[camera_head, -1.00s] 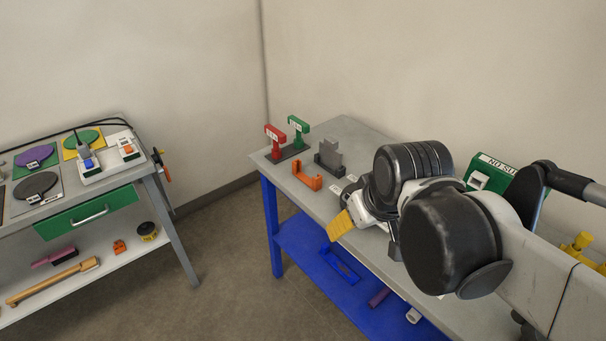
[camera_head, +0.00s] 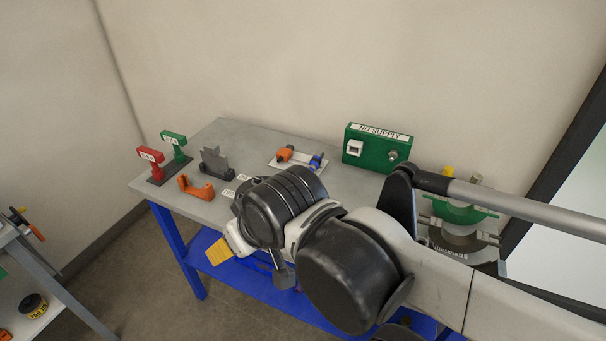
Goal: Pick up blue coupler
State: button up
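A small blue piece (camera_head: 316,161), which looks like the blue coupler, sits at the right end of a white tray (camera_head: 301,165) on the grey workbench. An orange piece (camera_head: 284,154) sits at the tray's left end. My arm reaches across the front of the bench, with dark, rounded joints.
A green NO SUPPLY box (camera_head: 377,149) stands behind and right of the tray. Red (camera_head: 151,164) and green (camera_head: 175,147) stands, a grey block (camera_head: 216,162) and an orange bracket (camera_head: 195,188) occupy the bench's left. A green-and-grey round machine (camera_head: 458,226) is at the right.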

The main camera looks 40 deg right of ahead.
aim_at(314, 163)
jog(key=j+z, duration=0.1)
jog(key=z, duration=1.65)
jog(key=i+j+z, duration=0.15)
jog(key=j+z, duration=0.7)
jog(key=j, duration=0.25)
jog(key=j+z, duration=0.45)
jog(key=k+j+z, duration=0.15)
jog(key=j+z, duration=0.25)
jog(key=j, duration=0.25)
jog(key=k+j+z, duration=0.2)
jog(key=j+z, duration=0.25)
jog(key=j, duration=0.1)
